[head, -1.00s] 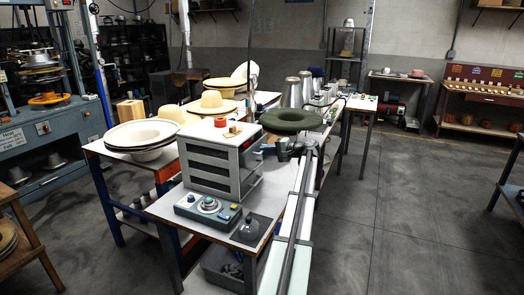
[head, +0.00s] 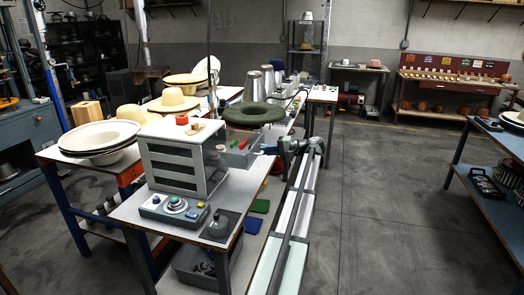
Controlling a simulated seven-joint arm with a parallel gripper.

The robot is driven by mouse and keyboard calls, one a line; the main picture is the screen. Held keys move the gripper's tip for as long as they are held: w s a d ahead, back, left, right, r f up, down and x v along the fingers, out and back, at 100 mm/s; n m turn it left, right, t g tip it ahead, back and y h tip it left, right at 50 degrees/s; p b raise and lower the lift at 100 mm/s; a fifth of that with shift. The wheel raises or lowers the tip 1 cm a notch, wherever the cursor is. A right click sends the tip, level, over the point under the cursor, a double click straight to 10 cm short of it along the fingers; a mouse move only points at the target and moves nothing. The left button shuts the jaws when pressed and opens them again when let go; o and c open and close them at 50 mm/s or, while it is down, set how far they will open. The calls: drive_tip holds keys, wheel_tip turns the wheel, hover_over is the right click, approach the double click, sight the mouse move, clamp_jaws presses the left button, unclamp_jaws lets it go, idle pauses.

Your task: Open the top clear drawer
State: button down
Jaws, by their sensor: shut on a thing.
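The drawer cabinet (head: 186,158) is a pale box with dark slots, standing on the near end of the workbench. Its top clear drawer (head: 240,158) sticks out of the right side, towards my arm. Small items with red and green parts show in or at the drawer. My gripper (head: 264,149) is at the drawer's outer end and looks shut on it. The fingertips are small and dark here, so the exact contact is hard to see. The lower drawers look closed.
A green hat (head: 253,113) lies just behind the drawer. Straw hats (head: 172,98) and white brims (head: 100,138) are to the left.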

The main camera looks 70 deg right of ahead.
idle(0.3)
drive_tip(key=c, duration=1.2)
unclamp_jaws()
drive_tip(key=shift+s, duration=0.15)
drive_tip(key=v, duration=1.3)
drive_tip(key=shift+s, duration=0.3)
drive_tip(key=shift+r, duration=0.1)
